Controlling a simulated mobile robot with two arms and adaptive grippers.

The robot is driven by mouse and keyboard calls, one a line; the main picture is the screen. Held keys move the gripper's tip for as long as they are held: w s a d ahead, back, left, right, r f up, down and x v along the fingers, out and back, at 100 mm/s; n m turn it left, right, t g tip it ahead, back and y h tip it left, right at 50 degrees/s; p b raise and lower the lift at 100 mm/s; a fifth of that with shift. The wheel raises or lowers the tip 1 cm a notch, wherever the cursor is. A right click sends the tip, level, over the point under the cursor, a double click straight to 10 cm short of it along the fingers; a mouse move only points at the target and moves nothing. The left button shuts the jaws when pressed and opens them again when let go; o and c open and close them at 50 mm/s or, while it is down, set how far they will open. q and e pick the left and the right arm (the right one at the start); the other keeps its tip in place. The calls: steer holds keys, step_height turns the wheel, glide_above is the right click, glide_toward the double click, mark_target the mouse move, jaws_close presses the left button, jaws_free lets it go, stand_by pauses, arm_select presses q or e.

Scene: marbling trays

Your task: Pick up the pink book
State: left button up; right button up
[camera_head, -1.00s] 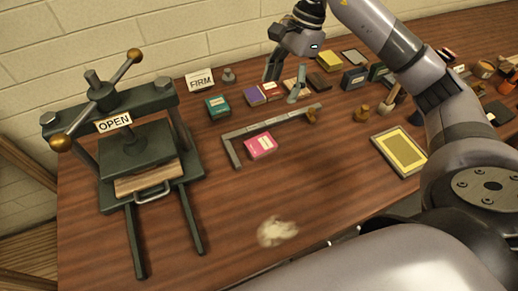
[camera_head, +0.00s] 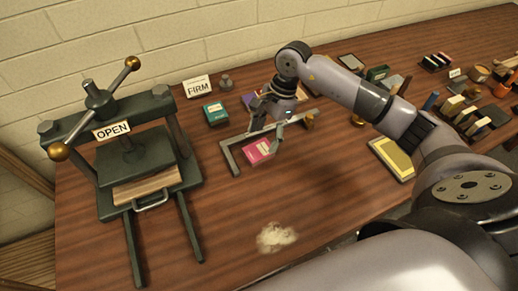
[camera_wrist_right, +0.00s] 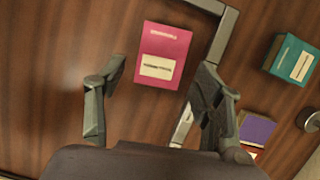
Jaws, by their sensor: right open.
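The pink book (camera_head: 259,151) lies flat on the table inside the corner of a grey metal L-shaped bar (camera_head: 229,157). It has a pale label. In the right wrist view the pink book (camera_wrist_right: 164,50) lies beyond the fingertips, between their lines, with the bar (camera_wrist_right: 220,38) close to its right. My right gripper (camera_head: 264,133) is open and empty above the bar and book, and its fingers partly cover them in the head view. In the right wrist view the open right gripper (camera_wrist_right: 160,78) has a finger on each side. My left gripper does not show.
A green press (camera_head: 140,160) with an OPEN sign stands at the left. A teal book (camera_head: 215,112) and a FIRM card (camera_head: 198,87) are behind the bar. A yellow framed tray (camera_head: 393,158) lies to the right. A pale fluffy patch (camera_head: 276,237) lies in front; the table around it is clear.

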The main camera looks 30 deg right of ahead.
mark_target(259, 150)
steer(key=p+x, duration=0.2)
steer(key=x, duration=0.2)
steer(key=shift+w+f, duration=0.1)
steer(key=shift+w, duration=0.05)
steer(key=shift+a+f, duration=0.1)
steer(key=shift+f, duration=0.5)
steer(key=shift+c, duration=0.4)
steer(key=c, duration=0.8)
steer(key=shift+c, duration=0.4)
steer(key=shift+r, duration=0.15)
